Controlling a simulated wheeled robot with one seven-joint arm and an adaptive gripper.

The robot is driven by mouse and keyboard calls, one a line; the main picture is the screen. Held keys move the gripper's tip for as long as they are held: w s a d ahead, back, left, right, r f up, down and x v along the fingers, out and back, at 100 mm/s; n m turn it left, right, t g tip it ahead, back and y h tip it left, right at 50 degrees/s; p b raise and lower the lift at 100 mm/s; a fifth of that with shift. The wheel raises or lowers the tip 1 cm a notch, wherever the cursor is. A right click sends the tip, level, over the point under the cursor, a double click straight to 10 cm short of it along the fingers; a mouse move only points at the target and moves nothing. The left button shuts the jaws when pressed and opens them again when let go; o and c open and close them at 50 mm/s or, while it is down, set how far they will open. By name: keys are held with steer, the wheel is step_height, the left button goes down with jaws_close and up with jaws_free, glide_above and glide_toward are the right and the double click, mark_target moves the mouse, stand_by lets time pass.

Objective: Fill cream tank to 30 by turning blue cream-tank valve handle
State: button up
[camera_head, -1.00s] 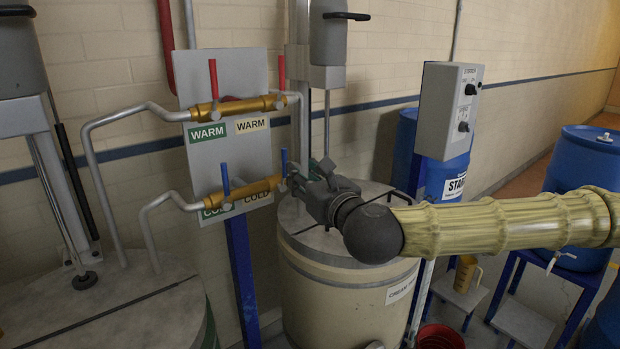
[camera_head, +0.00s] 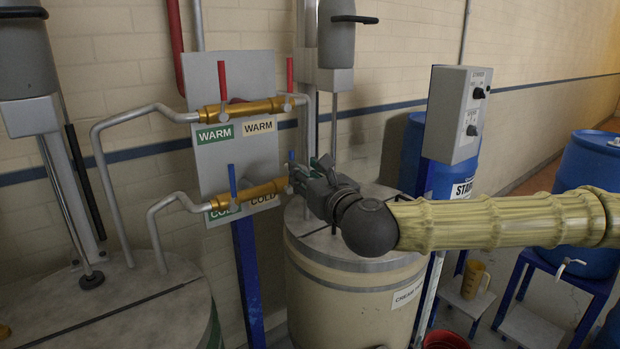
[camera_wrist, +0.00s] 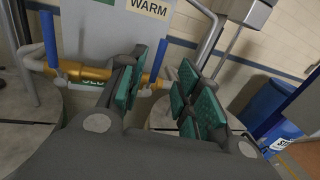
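The blue cream-tank valve handle (camera_head: 291,157) stands upright at the right end of the brass COLD pipe, above the cream tank (camera_head: 320,272). My gripper (camera_head: 304,172) is just right of it, over the tank lid. In the wrist view the same handle (camera_wrist: 158,60) shows between the green-padded fingers of my gripper (camera_wrist: 162,75). The fingers are apart, and a gap shows around the handle; I cannot tell whether either pad touches it. The second blue handle (camera_head: 232,181) is further left, also seen in the wrist view (camera_wrist: 48,38). No level reading is legible.
Two red handles (camera_head: 222,80) (camera_head: 290,74) stand on the WARM pipe above. A grey mixer (camera_head: 335,45) and its shaft rise behind my gripper. A grey control box (camera_head: 455,112) and blue barrels (camera_head: 588,170) are to the right. Another tank (camera_head: 120,310) is at left.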

steer(key=shift+b+x, duration=0.7)
steer(key=shift+x, duration=3.4)
jaws_close()
